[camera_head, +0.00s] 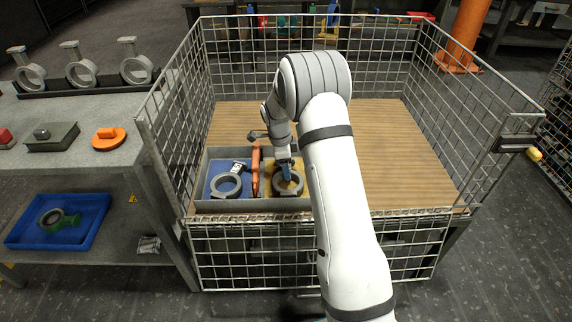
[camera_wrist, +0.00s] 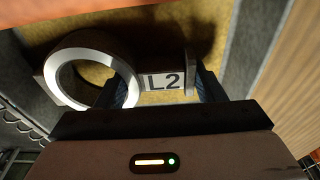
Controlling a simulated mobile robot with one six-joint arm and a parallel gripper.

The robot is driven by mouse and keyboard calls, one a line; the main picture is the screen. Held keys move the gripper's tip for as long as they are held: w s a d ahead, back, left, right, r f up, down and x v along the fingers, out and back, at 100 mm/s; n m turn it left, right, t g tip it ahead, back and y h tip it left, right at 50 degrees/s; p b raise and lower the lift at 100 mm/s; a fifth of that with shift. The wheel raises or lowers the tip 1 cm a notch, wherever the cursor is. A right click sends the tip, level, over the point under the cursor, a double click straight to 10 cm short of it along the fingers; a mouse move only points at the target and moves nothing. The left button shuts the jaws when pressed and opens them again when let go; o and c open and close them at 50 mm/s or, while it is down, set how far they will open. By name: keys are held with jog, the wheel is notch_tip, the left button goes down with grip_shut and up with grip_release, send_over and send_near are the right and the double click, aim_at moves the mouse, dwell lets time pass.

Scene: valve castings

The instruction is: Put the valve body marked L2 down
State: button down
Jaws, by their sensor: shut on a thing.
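The valve body marked L2 (camera_wrist: 163,81) is a dark grey casting with a bright-faced ring, a labelled neck and a flange. My gripper (camera_wrist: 165,92) is shut on it, with blue-dark fingertips at its neck. In the head view my gripper (camera_head: 285,172) reaches down into the yellow-floored right compartment of a grey tray (camera_head: 245,205). The valve body's ring (camera_head: 289,192) shows there, over the yellow floor. The wrist view shows yellow floor (camera_wrist: 100,66) behind it and a shadow. I cannot tell whether it touches the floor.
Another valve body (camera_head: 226,185) lies in the tray's blue left compartment. An orange piece (camera_head: 255,172) stands between the compartments. Wire mesh walls (camera_head: 170,130) surround the wooden floor (camera_head: 400,150), which is clear to the right. A grey bench (camera_head: 85,110) with several castings stands left.

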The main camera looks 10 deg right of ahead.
jog(key=shift+f, duration=0.1)
dwell(0.4)
jog(key=c, duration=0.6)
grip_release()
jog(key=o, duration=0.3)
jog(key=shift+o, duration=0.2)
jog(key=shift+f, duration=0.1)
notch_tip(320, 180, up, 8)
jog(key=a+p, duration=0.1)
jog(key=p, duration=0.1)
jog(key=shift+w, duration=0.15)
jog(key=shift+a+f, duration=0.1)
